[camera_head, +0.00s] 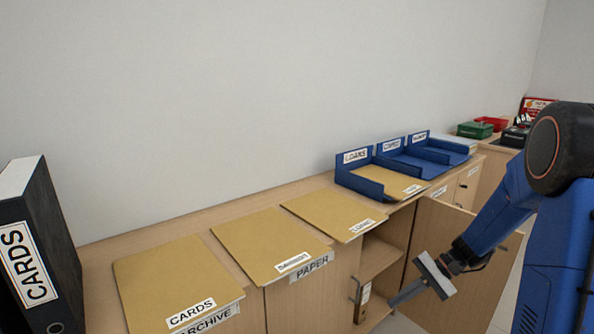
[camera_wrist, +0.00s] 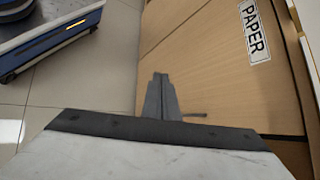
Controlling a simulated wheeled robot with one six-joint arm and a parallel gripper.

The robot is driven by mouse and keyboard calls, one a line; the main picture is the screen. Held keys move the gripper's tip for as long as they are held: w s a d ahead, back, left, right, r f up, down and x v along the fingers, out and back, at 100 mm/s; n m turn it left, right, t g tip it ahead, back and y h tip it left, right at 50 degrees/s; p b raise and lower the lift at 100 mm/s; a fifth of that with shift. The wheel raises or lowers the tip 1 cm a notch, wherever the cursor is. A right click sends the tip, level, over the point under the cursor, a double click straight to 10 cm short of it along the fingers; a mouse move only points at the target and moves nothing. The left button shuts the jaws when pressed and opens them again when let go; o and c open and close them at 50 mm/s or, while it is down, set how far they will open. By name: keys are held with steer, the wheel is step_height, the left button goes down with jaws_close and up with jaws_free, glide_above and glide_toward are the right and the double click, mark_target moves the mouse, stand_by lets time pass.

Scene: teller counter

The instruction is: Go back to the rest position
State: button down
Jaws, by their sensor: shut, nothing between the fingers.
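My gripper (camera_head: 407,293) is in front of the counter at the lower right of the head view, next to an open cabinet door (camera_head: 468,262). Its fingers are together and hold nothing. In the wrist view my gripper (camera_wrist: 160,80) points along the wooden cabinet fronts, with the PAPER label (camera_wrist: 254,30) at the upper right. A thin dark handle (camera_wrist: 195,115) shows just beside the fingers. In the head view the PAPER label (camera_head: 312,269) is on the cabinet front left of the open compartment.
Three tan folders lie on the counter: CARDS (camera_head: 175,275), a middle one (camera_head: 268,240) and another (camera_head: 333,212). A black CARDS binder (camera_head: 50,240) stands at left. Blue trays (camera_head: 352,178) are at the back right, the LOANS one holding a folder. A file (camera_head: 363,300) stands inside the open cabinet.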

steer(key=s+r+n+t+h, duration=0.3)
steer(key=s+r, duration=0.4)
steer(key=s, duration=0.5)
steer(key=s+r+n+t+h, duration=0.2)
steer(key=s+r+n+h, duration=0.4)
steer(key=s, duration=0.7)
steer(key=shift+s+r+t+h, duration=0.2)
steer(key=shift+r+t+h, duration=0.3)
steer(key=shift+r, duration=0.5)
